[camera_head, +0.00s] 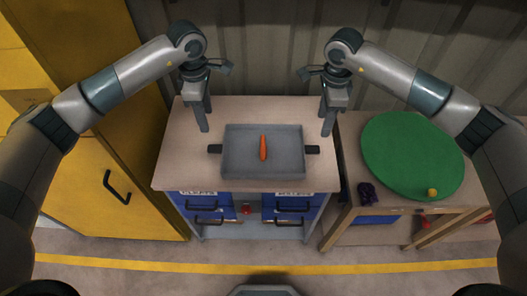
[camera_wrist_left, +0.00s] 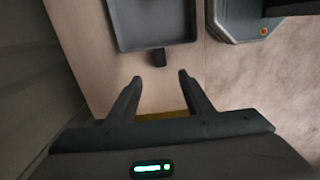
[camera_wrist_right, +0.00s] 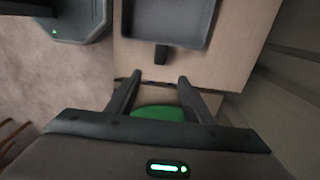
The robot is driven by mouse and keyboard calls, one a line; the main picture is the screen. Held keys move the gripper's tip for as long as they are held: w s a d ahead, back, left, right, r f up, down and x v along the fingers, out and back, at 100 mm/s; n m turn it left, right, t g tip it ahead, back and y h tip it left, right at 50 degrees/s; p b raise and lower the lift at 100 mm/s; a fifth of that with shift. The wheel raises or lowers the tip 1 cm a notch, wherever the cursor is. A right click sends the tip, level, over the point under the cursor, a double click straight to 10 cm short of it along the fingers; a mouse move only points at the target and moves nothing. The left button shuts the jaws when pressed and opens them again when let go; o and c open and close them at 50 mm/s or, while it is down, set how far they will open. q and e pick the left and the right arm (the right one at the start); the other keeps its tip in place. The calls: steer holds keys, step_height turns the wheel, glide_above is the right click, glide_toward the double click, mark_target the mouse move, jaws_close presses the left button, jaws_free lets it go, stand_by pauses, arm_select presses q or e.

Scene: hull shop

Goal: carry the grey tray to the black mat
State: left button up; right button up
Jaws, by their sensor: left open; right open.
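The grey tray (camera_head: 235,165) lies on a wooden-topped workbench, with a black handle at its left end (camera_head: 214,149) and another at its right end (camera_head: 312,150). An orange carrot-like item (camera_head: 263,148) lies in it. My left gripper (camera_head: 203,128) is open and empty, above the bench by the left handle; the tray also shows in the left wrist view (camera_wrist_left: 155,42), its handle just beyond the fingertips. My right gripper (camera_head: 327,130) is open and empty near the right handle, which also shows in the right wrist view (camera_wrist_right: 161,54). I see no black mat.
A second wooden table (camera_head: 350,148) stands to the right with a round green mat (camera_head: 410,150), a small yellow item (camera_head: 432,192) and a dark purple item (camera_head: 368,194). A yellow cabinet (camera_head: 90,150) is on the left. A corrugated wall (camera_head: 270,50) stands behind the bench.

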mark_target(214, 147)
arm_select(q)
step_height(214, 147, down, 15)
arm_select(e)
step_height(214, 147, down, 15)
steer(key=shift+r, duration=0.1)
arm_select(q)
steer(key=shift+c, duration=0.4)
arm_select(e)
steer(key=shift+c, duration=0.4)
arm_select(q)
jaws_close()
arm_select(e)
jaws_close()
